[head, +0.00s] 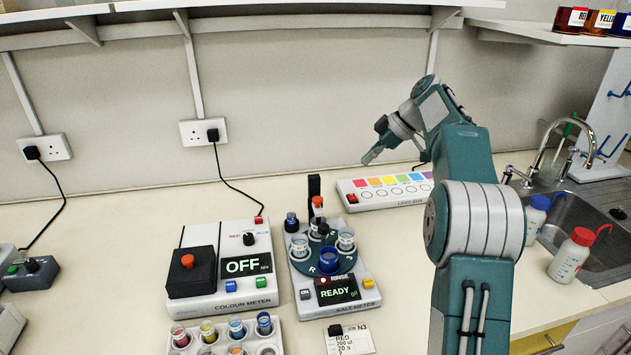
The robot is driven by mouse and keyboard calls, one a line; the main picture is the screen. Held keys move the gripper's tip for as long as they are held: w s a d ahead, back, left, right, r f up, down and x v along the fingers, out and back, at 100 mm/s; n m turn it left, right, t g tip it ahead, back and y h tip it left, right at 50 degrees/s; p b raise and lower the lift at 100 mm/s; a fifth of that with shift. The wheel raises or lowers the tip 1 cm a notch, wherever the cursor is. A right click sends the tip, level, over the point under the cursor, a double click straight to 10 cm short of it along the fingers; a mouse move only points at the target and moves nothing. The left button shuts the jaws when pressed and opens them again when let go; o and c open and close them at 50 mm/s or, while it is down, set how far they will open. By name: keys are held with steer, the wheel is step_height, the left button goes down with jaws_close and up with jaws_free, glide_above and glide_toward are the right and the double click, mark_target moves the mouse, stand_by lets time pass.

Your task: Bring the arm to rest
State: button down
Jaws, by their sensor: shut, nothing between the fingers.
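My gripper (373,156) is at the end of my raised, bent arm, right of the picture's middle. It points down and left above the bench and is shut with nothing in it.
The colour meter (222,298) reads OFF. A vial rack (228,338) and a job card (356,343) lie in front. Wash bottles (572,257) and a sink (585,232) are right; a shelf (300,8) overhangs.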

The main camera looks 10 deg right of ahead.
steer(key=s+a+r+m+h, duration=0.2)
steer(key=s+a+m, duration=0.25)
steer(key=s, duration=0.45)
steer(key=s+a+r+m+h, duration=0.25)
steer(key=s+a, duration=0.25)
steer(key=s, duration=0.4)
steer(key=s+a+f+m+t+h, duration=0.1)
steer(key=s+f+m, duration=0.2)
steer(key=s, duration=0.6)
steer(key=s+f+m+t+h, duration=0.1)
steer(key=s+f+m+t, duration=0.1)
steer(key=s+f, duration=0.5)
steer(key=s+m, duration=0.1)
steer(key=s, duration=0.2)
steer(key=shift+s+a+f+m, duration=0.3)
steer(key=shift+a+m, duration=0.05)
steer(key=shift+m, duration=0.05)
steer(key=shift+s+d+h, duration=0.1)
steer(key=shift+d+h, duration=0.05)
steer(key=shift+h, duration=0.1)
stand_by(1.6)
